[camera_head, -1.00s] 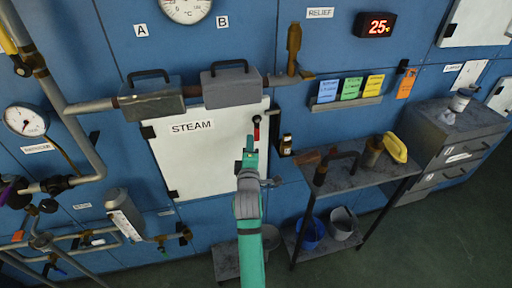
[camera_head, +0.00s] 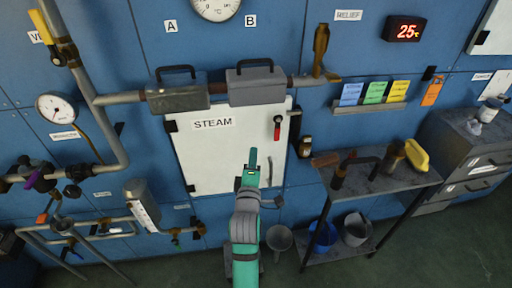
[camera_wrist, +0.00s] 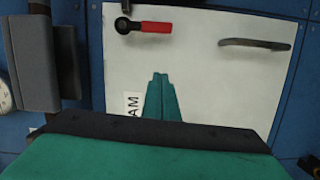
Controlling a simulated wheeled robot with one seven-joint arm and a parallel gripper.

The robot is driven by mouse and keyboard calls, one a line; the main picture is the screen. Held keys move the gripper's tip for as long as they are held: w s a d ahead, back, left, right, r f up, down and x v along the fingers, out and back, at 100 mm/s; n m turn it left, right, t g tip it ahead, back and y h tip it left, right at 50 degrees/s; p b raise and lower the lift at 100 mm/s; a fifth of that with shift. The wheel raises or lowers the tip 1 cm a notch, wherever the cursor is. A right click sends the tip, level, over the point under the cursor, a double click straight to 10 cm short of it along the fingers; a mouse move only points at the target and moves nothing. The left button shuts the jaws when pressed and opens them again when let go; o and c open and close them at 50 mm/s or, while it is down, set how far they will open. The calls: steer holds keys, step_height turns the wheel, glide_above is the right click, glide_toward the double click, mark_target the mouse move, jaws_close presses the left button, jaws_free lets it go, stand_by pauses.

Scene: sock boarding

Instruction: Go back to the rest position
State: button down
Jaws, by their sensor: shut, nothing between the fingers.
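My gripper (camera_head: 252,167) is shut and empty, in front of the white STEAM door (camera_head: 207,161) in the head view. In the wrist view, its green fingers (camera_wrist: 162,97) are together over the white door (camera_wrist: 215,78), partly covering the STEAM label (camera_wrist: 132,106). A dark bar handle (camera_wrist: 255,44) shows on the door in the wrist view.
Pipes and a gauge (camera_head: 57,108) are at left. Two grey boxes (camera_head: 255,83) hang above the door. Grey drawers (camera_head: 468,157) stand farther right. Floor is open at lower right.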

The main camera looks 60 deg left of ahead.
steer(key=v, duration=0.3)
steer(key=shift+w+d, duration=0.15)
steer(key=shift+d, duration=0.35)
steer(key=shift+d+f, duration=0.1)
steer(key=shift+d, duration=0.05)
steer(key=d+f+m+t+h, duration=0.25)
steer(key=d+f+m, duration=0.25)
steer(key=d, duration=0.4)
steer(key=s+d+f+m+t+h, duration=0.1)
steer(key=d+f+m+h, duration=0.2)
steer(key=d+f+m, duration=0.45)
steer(key=d+f+m+t+h, duration=0.15)
steer(key=d+m, duration=0.25)
steer(key=d, duration=0.7)
steer(key=s+d+m+h, duration=0.3)
steer(key=s+d+m, duration=0.2)
steer(key=s+d, duration=0.3)
steer(key=s+d+f+m+h, duration=0.1)
steer(key=s+d+m+h, duration=0.3)
steer(key=d, duration=0.9)
steer(key=s+m, duration=0.2)
steer(key=s, duration=0.2)
steer(key=shift+s, duration=0.35)
steer(key=shift+f, duration=0.1)
